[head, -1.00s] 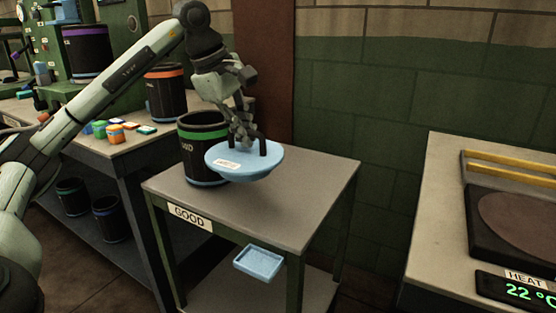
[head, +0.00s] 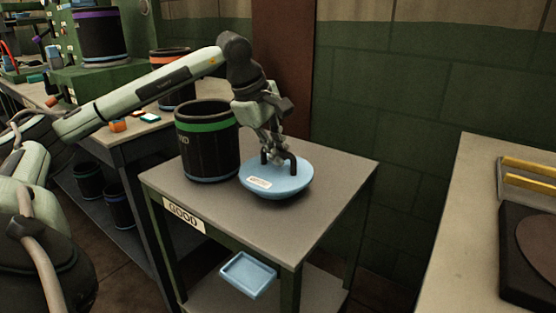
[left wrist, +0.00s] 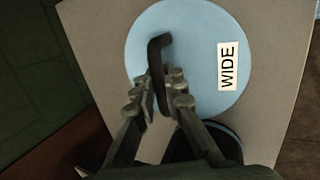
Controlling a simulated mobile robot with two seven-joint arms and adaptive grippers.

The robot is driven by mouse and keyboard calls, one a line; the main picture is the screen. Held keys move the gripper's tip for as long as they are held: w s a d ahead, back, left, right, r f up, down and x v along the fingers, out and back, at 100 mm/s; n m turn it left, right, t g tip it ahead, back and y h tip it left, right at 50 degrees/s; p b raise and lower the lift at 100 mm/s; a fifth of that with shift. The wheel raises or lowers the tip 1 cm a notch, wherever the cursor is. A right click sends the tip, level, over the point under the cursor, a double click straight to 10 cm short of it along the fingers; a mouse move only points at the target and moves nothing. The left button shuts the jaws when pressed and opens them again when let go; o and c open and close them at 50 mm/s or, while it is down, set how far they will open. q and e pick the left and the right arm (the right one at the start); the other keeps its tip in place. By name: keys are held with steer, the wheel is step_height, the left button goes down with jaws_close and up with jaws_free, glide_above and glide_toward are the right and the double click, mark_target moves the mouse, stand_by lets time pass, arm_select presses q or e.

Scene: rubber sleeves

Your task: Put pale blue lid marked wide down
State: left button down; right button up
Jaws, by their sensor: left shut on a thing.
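The pale blue round lid (head: 296,184) is at the top of the table marked GOOD, beside the green-banded black bin. It looks level and at or very near the tabletop; I cannot tell whether it fully touches. In the left wrist view the lid (left wrist: 190,40) shows its white WIDE label (left wrist: 228,66) and a dark arched handle (left wrist: 158,48). My left gripper (head: 274,158) is above the lid, shut on its handle; the fingers also show in the left wrist view (left wrist: 160,92). My right gripper is not in view.
The black bin (head: 206,150) with a green band stands on the GOOD table (head: 230,213), just left of the lid. The tabletop in front and to the right is clear. A blue tray (head: 248,275) is lower down. A bench with a hot plate (head: 530,250) stands at right.

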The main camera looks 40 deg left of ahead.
arm_select(q)
steer(key=shift+f, duration=0.7)
steer(key=shift+f, duration=0.15)
steer(key=c, duration=1.6)
jaws_free()
